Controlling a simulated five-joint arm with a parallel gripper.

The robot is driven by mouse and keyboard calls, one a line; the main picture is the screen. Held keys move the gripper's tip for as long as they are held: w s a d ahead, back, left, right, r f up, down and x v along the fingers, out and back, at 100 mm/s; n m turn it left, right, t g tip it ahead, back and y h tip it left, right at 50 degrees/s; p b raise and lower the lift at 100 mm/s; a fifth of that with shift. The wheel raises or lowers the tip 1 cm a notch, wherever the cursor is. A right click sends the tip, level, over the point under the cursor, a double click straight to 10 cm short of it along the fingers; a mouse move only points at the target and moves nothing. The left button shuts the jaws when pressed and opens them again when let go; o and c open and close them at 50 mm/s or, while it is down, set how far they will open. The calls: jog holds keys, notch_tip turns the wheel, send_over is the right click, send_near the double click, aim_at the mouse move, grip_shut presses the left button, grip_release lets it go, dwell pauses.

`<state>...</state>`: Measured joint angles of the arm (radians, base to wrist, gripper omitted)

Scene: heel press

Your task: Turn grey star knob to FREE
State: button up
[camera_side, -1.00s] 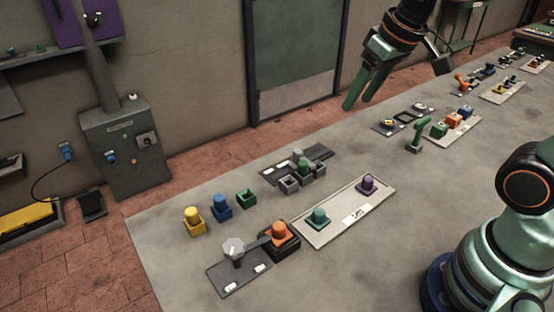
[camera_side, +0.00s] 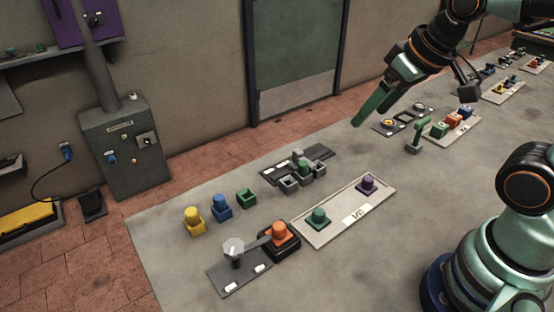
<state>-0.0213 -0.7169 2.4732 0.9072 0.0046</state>
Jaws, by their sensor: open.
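The grey star knob (camera_side: 234,248) stands upright on a dark plate (camera_side: 226,283) at the front left of the bench. Two small white labels lie on that plate; their lettering is too small to read, so I cannot tell which one says FREE. A dark arm runs beside the knob to a dark block holding an orange peg (camera_side: 279,233). My gripper (camera_side: 368,115) is in the air over the back right of the bench, well up and to the right of the knob. Its green fingers are open with nothing between them.
A pale board with a teal peg (camera_side: 319,217) and a purple peg (camera_side: 368,184) lies right of the knob. Yellow (camera_side: 193,221), blue (camera_side: 221,206) and green (camera_side: 247,197) blocks stand behind it. The front middle is clear.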

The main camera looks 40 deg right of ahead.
jog(key=w+a+n+g, duration=0.2)
jog(key=w+a, duration=0.2)
jog(key=a, duration=0.3)
jog(key=n+g, duration=0.3)
jog(key=n, duration=0.1)
send_over(232, 245)
notch_tip(232, 245, down, 8)
notch_tip(232, 245, down, 11)
jog(key=shift+f, duration=0.15)
grip_shut()
